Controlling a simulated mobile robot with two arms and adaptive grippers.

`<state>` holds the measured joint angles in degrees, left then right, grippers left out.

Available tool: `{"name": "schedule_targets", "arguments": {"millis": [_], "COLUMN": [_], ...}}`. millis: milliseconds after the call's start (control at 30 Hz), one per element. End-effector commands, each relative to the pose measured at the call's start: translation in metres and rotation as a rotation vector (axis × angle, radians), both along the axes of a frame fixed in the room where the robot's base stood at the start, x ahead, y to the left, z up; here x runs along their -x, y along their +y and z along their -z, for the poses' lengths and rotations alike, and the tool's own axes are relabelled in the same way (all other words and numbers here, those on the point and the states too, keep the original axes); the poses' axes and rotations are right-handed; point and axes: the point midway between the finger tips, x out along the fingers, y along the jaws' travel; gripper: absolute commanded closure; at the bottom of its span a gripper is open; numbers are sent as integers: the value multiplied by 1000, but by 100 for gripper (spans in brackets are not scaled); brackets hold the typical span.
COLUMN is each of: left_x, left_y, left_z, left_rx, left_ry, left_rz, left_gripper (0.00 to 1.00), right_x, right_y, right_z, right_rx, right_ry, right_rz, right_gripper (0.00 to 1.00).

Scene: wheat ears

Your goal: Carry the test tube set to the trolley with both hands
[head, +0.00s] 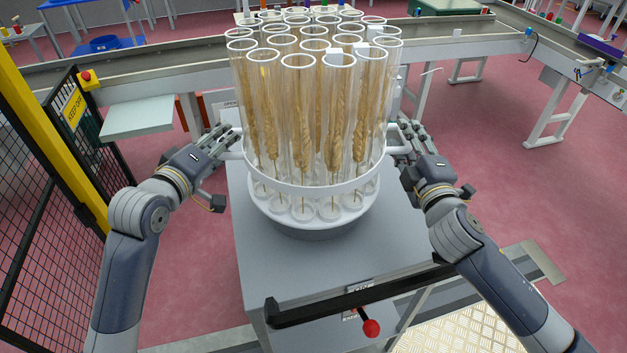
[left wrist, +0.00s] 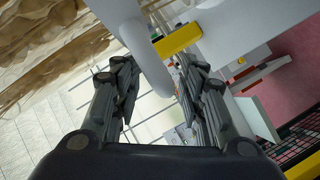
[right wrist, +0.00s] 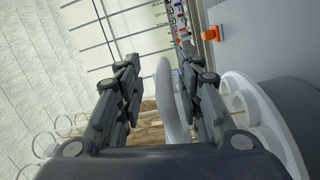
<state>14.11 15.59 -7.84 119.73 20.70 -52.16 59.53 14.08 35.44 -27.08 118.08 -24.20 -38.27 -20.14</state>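The test tube set (head: 310,185) is a white round rack of tall clear tubes with wheat ears inside. It stands upright over a dark grey round base on a grey-topped cabinet (head: 265,270). I cannot tell whether this cabinet is the trolley. My left gripper (head: 222,138) is at the rack's left handle (head: 231,154). In the left wrist view the white handle (left wrist: 153,60) lies between its parted fingers. My right gripper (head: 408,137) is at the right side. In the right wrist view the right handle (right wrist: 166,100) stands between its parted fingers.
A black bar (head: 350,296) with a red knob (head: 371,328) crosses the cabinet's near side. A black mesh fence (head: 40,220) with a yellow post stands at left. A long conveyor (head: 190,62) runs behind. Red floor (head: 520,190) lies open at right.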

Motion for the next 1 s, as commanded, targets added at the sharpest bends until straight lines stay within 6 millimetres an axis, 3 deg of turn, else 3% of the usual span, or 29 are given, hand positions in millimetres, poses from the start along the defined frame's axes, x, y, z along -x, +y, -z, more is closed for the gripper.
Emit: {"name": "schedule_targets", "arguments": {"millis": [367, 800, 1000], "left_x": [6, 83, 106], "left_y": [4, 27, 34], "left_z": [-1, -18, -23], "left_rx": [1, -1, -1], "left_ry": [1, 3, 1], "left_rz": [-4, -3, -2], "left_gripper": [63, 63, 63], "right_x": [0, 0, 0], "right_y": [-1, -1, -1], "right_z": [1, 2, 2], "right_rx": [4, 5, 5], "right_ry": [2, 2, 2], "right_rz": [3, 4, 4], "right_gripper": [65, 65, 65]}}
